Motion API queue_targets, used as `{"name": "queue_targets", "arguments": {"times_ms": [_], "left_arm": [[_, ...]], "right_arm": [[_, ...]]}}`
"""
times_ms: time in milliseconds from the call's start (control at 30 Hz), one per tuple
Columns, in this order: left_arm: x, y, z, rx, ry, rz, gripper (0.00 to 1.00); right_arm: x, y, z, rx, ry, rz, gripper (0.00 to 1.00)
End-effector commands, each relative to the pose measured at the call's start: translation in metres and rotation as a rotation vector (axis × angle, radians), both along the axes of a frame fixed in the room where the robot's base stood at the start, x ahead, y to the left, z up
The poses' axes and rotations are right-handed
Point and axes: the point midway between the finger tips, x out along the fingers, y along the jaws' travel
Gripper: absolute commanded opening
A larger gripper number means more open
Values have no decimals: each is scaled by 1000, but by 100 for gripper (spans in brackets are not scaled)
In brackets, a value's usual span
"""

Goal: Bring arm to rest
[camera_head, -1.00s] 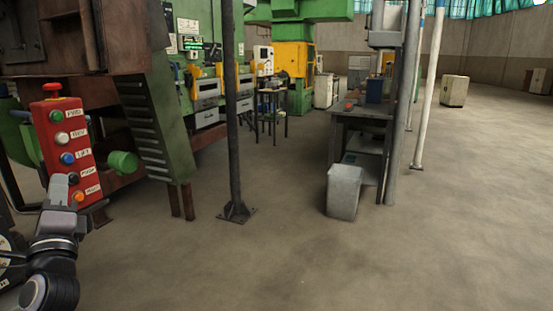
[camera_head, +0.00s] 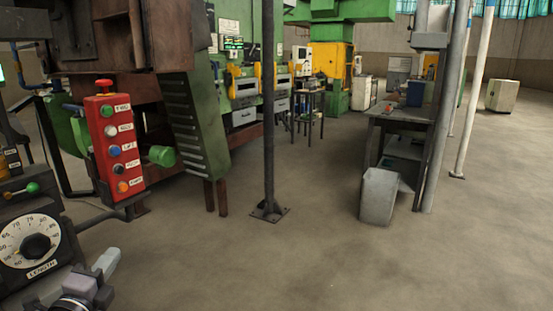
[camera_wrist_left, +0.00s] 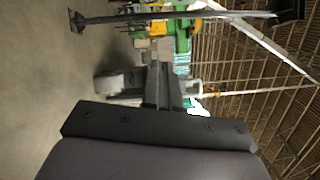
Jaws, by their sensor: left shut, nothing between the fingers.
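My left arm comes in at the bottom left of the head view. Its gripper (camera_head: 108,262) is low, below and apart from the red button panel, beside the dial. In the left wrist view the fingers (camera_wrist_left: 160,85) are together with nothing between them, and the view is turned on its side. My right gripper is not in view.
A red control panel (camera_head: 114,150) with several coloured buttons stands at the left. A round LENGTH dial (camera_head: 28,240) is at the lower left. A dark post (camera_head: 268,120) stands mid-floor. A grey bin (camera_head: 378,196) is beside a workbench (camera_head: 405,122). The front floor is clear.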

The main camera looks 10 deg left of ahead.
Motion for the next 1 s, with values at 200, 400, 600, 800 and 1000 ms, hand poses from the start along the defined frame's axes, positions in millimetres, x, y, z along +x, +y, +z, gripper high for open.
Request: {"name": "queue_targets", "arguments": {"times_ms": [200, 400, 600, 800, 1000], "left_arm": [[-77, -47, -146, -585, 344, -37, 0], [-161, -84, -230, -1018, 592, 66, 0], [-217, -120, -268, -1333, 707, 191, 0], [-217, -160, -270, -1511, 653, 231, 0], [-214, -195, -267, -1667, 601, 267, 0]], "right_arm": [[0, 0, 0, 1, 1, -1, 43], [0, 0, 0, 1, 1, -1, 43], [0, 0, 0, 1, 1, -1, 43], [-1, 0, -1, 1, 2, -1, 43], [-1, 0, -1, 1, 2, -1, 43]]}}
